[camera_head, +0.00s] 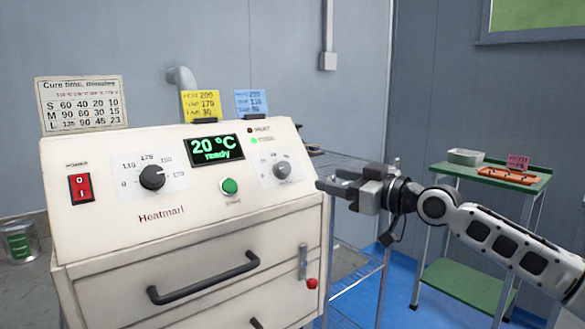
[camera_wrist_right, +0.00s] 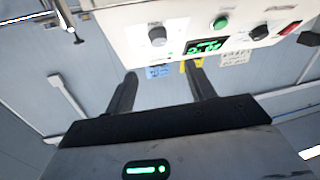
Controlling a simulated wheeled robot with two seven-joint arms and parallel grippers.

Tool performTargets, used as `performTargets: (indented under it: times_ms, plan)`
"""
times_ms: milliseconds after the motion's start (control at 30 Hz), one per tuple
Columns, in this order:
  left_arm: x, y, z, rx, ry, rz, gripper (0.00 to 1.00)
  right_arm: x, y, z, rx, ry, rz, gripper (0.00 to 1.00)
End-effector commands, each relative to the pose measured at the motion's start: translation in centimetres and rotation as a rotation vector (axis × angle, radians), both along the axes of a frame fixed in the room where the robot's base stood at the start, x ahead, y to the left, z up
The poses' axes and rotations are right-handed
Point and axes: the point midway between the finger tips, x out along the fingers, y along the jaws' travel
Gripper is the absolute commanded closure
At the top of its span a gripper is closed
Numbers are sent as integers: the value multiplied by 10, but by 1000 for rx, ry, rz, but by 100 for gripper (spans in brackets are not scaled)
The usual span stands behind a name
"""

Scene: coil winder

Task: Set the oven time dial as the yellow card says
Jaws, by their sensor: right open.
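The oven's time dial appears to be the grey knob (camera_head: 282,170) on the right of the sloping panel; its scale is too small to read. In the right wrist view this grey knob (camera_wrist_right: 157,35) is beyond the fingers. The yellow card (camera_head: 200,105) stands on top of the oven; its middle line seems to show 170, its last line is unclear. My right gripper (camera_head: 332,180) is open and empty, to the right of the knob and apart from it; its fingers also show in the right wrist view (camera_wrist_right: 162,80). My left gripper is out of view.
The panel also holds a black dial (camera_head: 152,177), a green button (camera_head: 229,186), a display (camera_head: 215,149) reading 20 °C ready, and a red switch (camera_head: 81,188). A blue card (camera_head: 252,102) and a cure-time chart (camera_head: 81,103) stand on top. A green table (camera_head: 500,177) is at right.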

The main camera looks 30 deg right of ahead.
Motion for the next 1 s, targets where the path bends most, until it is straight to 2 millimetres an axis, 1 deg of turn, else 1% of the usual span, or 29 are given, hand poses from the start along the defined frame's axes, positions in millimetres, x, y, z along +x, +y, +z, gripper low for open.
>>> performTargets:
  times_ms: [33, 200, 333, 500, 733, 833, 1000]
  plan:
    - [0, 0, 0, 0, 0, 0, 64, 5, 2, 1, -8, 1, 2, 45]
    - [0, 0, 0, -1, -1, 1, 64, 18, 3, 0, -8, 2, -3, 45]
    - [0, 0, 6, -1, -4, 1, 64, 21, -1, 2, 5, -4, -13, 45]
    - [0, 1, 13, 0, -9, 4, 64, 28, 0, 2, 6, -4, -15, 45]
    - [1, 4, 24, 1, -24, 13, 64, 44, 10, 4, 2, -5, -3, 45]
    - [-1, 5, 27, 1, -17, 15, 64, 56, 11, 3, 8, -5, -7, 45]
    - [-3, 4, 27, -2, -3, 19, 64, 80, 18, 2, 6, -4, -4, 45]
